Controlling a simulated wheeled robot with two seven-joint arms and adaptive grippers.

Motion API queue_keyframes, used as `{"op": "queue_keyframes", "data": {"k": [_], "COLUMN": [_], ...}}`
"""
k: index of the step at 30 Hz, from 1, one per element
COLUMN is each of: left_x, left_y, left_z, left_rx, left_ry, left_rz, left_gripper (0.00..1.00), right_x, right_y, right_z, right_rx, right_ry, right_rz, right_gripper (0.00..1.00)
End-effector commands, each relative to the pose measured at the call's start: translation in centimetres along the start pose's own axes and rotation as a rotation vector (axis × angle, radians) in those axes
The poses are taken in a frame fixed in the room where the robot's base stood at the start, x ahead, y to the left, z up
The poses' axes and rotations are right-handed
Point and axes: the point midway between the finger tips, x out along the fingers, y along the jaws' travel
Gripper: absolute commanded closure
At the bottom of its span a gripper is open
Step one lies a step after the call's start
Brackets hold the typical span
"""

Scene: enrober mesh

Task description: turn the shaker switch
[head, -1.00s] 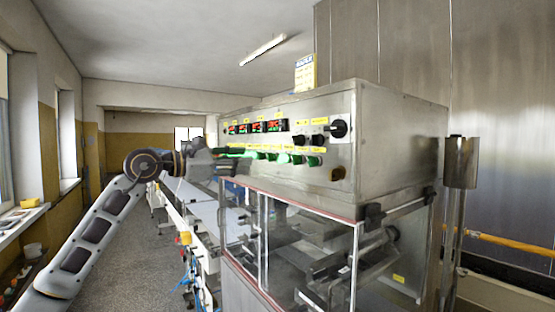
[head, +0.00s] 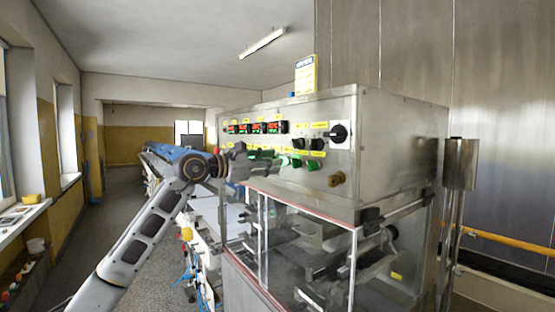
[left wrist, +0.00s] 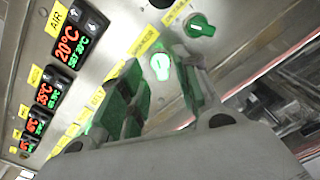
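A row of green rotary knobs runs along the lower part of the steel control panel (head: 230,143). My left gripper (head: 268,163) is at this row in the head view and hides some knobs. In the left wrist view my left gripper (left wrist: 158,72) has its two green-padded fingers apart. A brightly lit green knob (left wrist: 160,66) shows between them, under a yellow label. Whether the fingers touch it I cannot tell. Another green knob (left wrist: 199,26) sits outside the fingers, up and right. My right gripper is out of view.
Red-digit temperature displays (head: 256,128) sit above the knobs. A large black switch (head: 338,132) and smaller black knobs (head: 318,143) are to the right, with a brass-coloured knob (head: 336,179) below. A clear-panelled enclosure (head: 310,245) lies under the panel. A conveyor runs behind my left arm.

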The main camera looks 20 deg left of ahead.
Motion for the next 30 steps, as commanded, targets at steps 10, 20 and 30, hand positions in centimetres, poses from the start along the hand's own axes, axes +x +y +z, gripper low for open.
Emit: {"op": "queue_keyframes", "data": {"k": [10, 20, 30], "left_x": [2.7, 3.0, 3.0], "left_y": [0.1, 0.0, 0.0], "left_z": [0.1, 0.0, 0.0], "left_rx": [-0.001, 0.0, 0.0], "left_ry": [-0.001, 0.0, 0.0], "left_rz": [-0.001, 0.0, -0.001], "left_gripper": [0.68, 0.68, 1.0], "right_x": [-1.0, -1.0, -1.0], "right_y": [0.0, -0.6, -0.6], "right_z": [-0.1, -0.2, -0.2], "right_rx": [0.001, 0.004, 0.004], "right_ry": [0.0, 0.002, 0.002], "right_rz": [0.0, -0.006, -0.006], "right_gripper": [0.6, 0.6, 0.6]}}
